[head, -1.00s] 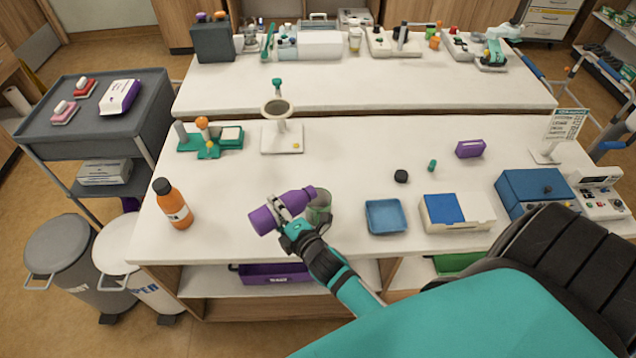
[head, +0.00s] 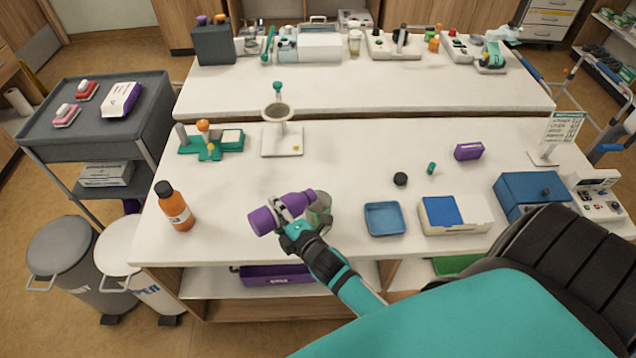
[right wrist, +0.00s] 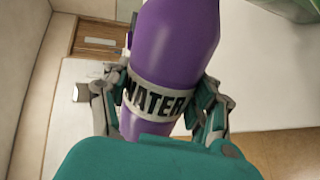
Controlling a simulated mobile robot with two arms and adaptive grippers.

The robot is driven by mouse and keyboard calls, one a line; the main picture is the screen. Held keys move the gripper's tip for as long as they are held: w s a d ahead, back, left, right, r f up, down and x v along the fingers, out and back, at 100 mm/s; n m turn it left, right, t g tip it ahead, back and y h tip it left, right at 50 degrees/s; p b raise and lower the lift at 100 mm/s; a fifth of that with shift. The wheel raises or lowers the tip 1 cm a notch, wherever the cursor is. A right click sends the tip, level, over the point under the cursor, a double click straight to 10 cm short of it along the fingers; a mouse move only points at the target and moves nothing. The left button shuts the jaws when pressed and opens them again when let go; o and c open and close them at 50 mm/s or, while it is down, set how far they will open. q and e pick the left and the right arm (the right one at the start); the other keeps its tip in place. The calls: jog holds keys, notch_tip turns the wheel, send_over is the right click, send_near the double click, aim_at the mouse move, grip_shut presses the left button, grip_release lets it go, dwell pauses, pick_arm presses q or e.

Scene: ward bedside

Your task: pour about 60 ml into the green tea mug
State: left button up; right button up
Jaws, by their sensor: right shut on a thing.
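My right gripper (head: 290,215) is shut on a purple bottle (head: 264,221). The bottle is tilted close to level, its neck end to the right. In the right wrist view the bottle (right wrist: 178,40) shows a "WATER" label between the two fingers (right wrist: 160,105). The green tea mug (head: 321,212) stands on the table just right of the gripper, at the bottle's neck end. The bottle and gripper partly cover the mug. Its inside and any stream of water cannot be made out. My left gripper is not in view.
An orange bottle (head: 174,206) stands at the table's left. A blue tray (head: 385,219) and a white box with a blue pad (head: 470,222) lie right of the mug. A black cap (head: 400,179) and a small green piece (head: 431,168) lie behind.

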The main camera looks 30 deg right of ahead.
jog(key=shift+r, duration=0.15)
dwell(0.5)
jog(key=f+b, duration=0.1)
jog(key=b, duration=0.1)
jog(key=f+n+b, duration=0.1)
jog(key=f+b, duration=0.1)
jog(key=f+n+h+b, duration=0.1)
jog(key=b, duration=0.1)
jog(key=shift+a+f, duration=0.15)
jog(key=shift+a, duration=0.2)
jog(key=shift+a+r+n, duration=0.1)
jog(key=shift+r+n, duration=0.2)
jog(key=shift+n, duration=0.1)
jog(key=shift+f+n+h+b, duration=0.3)
jog(key=shift+f+b, duration=0.15)
jog(key=shift+b, duration=0.2)
jog(key=shift+a+r, duration=0.1)
dwell(0.5)
